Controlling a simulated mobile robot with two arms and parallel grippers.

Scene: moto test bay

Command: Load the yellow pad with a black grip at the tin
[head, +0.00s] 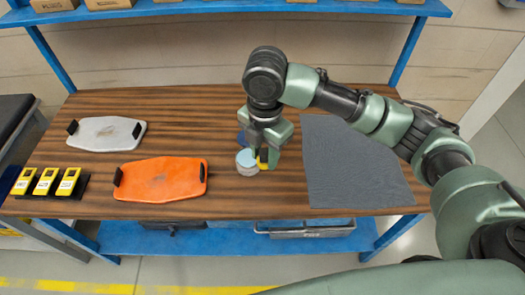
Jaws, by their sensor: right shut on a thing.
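My right gripper (263,156) points down over the middle of the table, just right of the tin. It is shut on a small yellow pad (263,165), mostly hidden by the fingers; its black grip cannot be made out. The round tin (247,169) has a pale blue top. The pad is beside the tin's right edge; whether they touch I cannot tell. A small dark blue thing shows partly behind the tin, next to the gripper. My left gripper is not in view.
An orange board (160,181) and a grey board (106,133) with black end grips lie left. Several yellow devices stand in a black holder (80,187) at the left edge. A grey mat (352,165) lies right, bare. A blue shelf (230,9) with boxes runs behind.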

